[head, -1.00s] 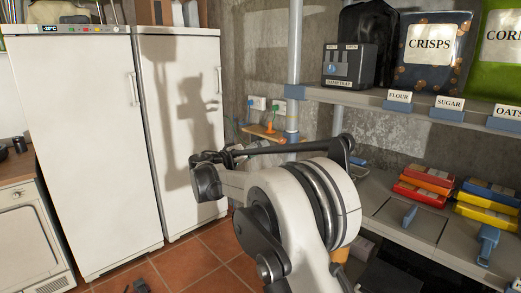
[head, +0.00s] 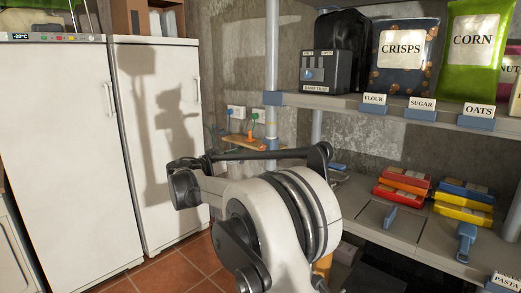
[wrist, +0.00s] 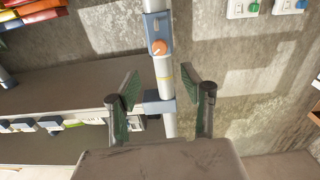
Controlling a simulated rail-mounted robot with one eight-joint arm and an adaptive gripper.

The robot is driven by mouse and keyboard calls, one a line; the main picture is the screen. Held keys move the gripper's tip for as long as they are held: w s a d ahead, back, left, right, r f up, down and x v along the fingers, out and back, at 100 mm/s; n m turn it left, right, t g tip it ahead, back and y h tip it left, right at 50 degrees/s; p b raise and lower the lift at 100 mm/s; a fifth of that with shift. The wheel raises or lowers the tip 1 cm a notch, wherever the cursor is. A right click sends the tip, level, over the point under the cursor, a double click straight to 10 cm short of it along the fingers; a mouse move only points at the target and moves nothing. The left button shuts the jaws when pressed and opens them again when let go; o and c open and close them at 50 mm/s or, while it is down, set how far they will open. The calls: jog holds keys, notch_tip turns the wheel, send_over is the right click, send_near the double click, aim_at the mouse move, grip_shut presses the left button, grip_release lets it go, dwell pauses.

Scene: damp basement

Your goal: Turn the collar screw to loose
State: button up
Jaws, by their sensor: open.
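The collar screw is an orange knob (wrist: 158,47) on a grey-blue collar (wrist: 155,27) around the upright post (wrist: 164,68) in the wrist view. The knob shows a pale mark on its face. My gripper (wrist: 160,86) is open and empty, with its two green-padded fingers apart. The post lies between the fingers in the picture; the knob appears above the fingertips, apart from them. I cannot tell the depth between them. The post (head: 272,50) also shows in the head view, where my arm covers its lower part and I cannot make out the knob.
A shelf bracket (wrist: 158,104) clasps the post close to the fingers. The upper shelf (head: 335,102) carries bags and a dark box (head: 325,70). Colourful boxes (head: 403,186) lie on the lower shelf. Wall sockets (wrist: 243,8) and a wooden ledge (head: 246,142) are near the post.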

aim_at(260, 147)
jog(key=x, duration=1.1)
jog(key=shift+w+d+b, duration=0.25)
jog(key=shift+d+b, duration=0.05)
grip_shut()
